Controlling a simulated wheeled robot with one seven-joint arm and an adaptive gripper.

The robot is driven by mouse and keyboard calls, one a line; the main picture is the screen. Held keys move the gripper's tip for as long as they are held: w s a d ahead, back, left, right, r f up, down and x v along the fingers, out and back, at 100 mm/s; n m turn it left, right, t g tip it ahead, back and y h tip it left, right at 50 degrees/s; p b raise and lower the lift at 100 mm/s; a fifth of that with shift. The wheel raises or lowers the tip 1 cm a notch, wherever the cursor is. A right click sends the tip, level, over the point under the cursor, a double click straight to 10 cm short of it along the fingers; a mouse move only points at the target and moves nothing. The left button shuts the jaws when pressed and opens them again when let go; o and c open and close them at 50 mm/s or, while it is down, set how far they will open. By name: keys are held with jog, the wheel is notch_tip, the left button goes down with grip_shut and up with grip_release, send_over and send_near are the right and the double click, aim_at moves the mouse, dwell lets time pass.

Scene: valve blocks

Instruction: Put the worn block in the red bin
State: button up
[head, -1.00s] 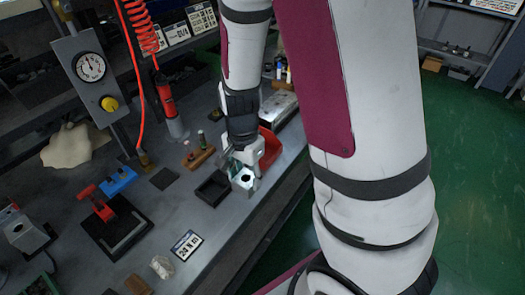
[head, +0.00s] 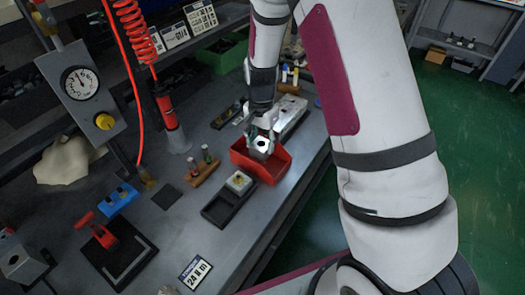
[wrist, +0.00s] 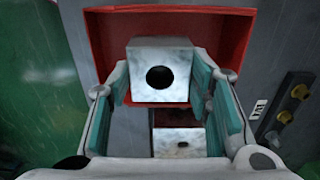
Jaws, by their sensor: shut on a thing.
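The block (head: 261,146) is pale metal with a dark round hole in its face. My gripper (head: 262,138) is shut on it and holds it over the red bin (head: 270,175). I cannot tell whether its lower part is below the bin's rim. In the wrist view the pale, mottled block (wrist: 147,88) sits between the teal finger pads of my gripper (wrist: 165,88). The red bin (wrist: 100,42) spreads behind it there. Wear on the block is hard to judge at this size.
A black two-part tray (head: 216,211) stands in front of the bin, with a pale block (head: 239,181) in its far part. A wooden holder with bottles (head: 205,172) is to the left. A grey metal case (head: 292,117) lies behind. The bench edge is close on the right.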

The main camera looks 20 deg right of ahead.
jog(key=shift+a+f, duration=0.1)
jog(key=shift+f, duration=1.95)
jog(key=shift+f, duration=0.15)
jog(key=o, duration=1.5)
jog(key=shift+c, duration=0.2)
notch_tip(320, 180, up, 13)
notch_tip(320, 180, up, 9)
jog(key=n+t, duration=0.1)
jog(key=n, duration=0.2)
send_over(261, 152)
jog(key=s, duration=0.2)
jog(key=s+r+n+t, duration=0.1)
jog(key=s+r+n, duration=0.1)
jog(key=s, duration=0.5)
jog(key=s+d+r+n+t, duration=0.1)
jog(key=s+r+n, duration=0.2)
jog(key=s+r, duration=0.2)
jog(key=s+r+n+t, duration=0.2)
jog(key=s+r, duration=0.2)
jog(key=s, duration=0.5)
jog(key=shift+d+r+n, duration=0.2)
jog(key=shift+n, duration=0.2)
